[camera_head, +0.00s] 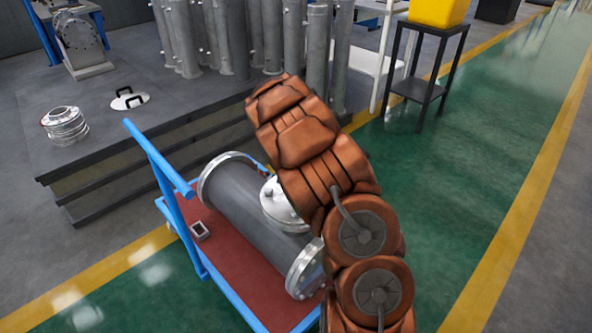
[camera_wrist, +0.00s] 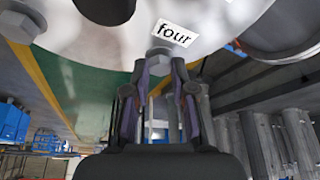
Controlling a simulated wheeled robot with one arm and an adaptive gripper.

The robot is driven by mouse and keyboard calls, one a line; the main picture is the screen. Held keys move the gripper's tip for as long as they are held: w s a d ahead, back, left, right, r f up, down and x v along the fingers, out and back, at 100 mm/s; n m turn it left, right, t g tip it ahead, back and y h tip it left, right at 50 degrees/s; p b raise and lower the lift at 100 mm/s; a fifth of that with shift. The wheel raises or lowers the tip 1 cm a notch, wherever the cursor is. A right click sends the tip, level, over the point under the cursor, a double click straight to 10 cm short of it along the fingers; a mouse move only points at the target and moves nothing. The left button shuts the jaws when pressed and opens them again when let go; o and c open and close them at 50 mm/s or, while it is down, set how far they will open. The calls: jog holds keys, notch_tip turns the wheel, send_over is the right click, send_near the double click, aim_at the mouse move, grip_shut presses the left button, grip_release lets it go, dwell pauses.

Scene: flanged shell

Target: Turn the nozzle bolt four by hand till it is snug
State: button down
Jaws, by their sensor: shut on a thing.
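The grey flanged shell (camera_head: 245,205) lies on a cart, with a nozzle flange (camera_head: 277,203) on its upper side partly hidden by my arm. In the wrist view the flange (camera_wrist: 105,40) fills the top, with a white label reading "four" (camera_wrist: 174,33). The nozzle bolt four (camera_wrist: 159,58) has a grey hex head just below that label. My gripper (camera_wrist: 160,78) is shut on this bolt head, with a fingertip on each side. In the head view my gripper is hidden behind my arm.
Another bolt head (camera_wrist: 22,25) sits on the flange at left. The blue-railed cart (camera_head: 235,270) has a red deck with a small box (camera_head: 200,231). Grey pipes (camera_head: 265,45) stand on the platform behind.

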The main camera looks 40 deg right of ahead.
jog(key=shift+w+r, duration=0.1)
jog(key=shift+r, duration=0.05)
jog(key=c, duration=1)
grip_release()
jog(key=shift+o, duration=0.2)
jog(key=v, duration=1.2)
